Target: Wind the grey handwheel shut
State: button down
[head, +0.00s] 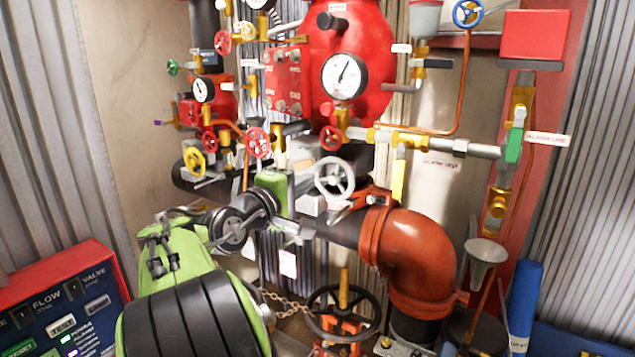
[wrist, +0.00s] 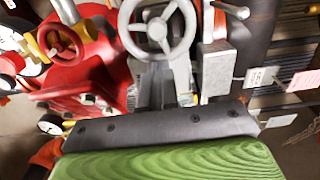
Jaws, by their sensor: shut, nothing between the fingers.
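The grey handwheel (head: 334,179) is a spoked ring on the pipework at the middle of the head view. It also shows at the top of the wrist view (wrist: 157,28), its upper edge cut off. My gripper (head: 311,204) is just left of and below the wheel in the head view, its green body and dark plate to the left. In the wrist view its grey fingers (wrist: 165,82) point towards the wheel's lower rim. The gripper is shut and empty. Whether the fingertips touch the rim I cannot tell.
A thick orange pipe elbow (head: 418,255) curves down to the right. A black handwheel (head: 343,313) with a chain sits below. Red and yellow small valves and gauges (head: 344,75) crowd the area behind.

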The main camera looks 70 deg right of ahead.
aim_at(349, 184)
jog(key=s+f+b, duration=0.4)
jog(key=f, duration=0.1)
jog(key=s+r+p, duration=0.2)
jog(key=r, duration=0.1)
jog(key=s+r+p, duration=0.1)
jog(key=p, duration=0.1)
jog(key=shift+a+r, duration=0.15)
jog(key=shift+r, duration=0.1)
jog(key=shift+s+r, duration=0.2)
jog(key=shift+s, duration=0.05)
jog(key=shift+f, duration=0.1)
jog(key=shift+d, duration=0.65)
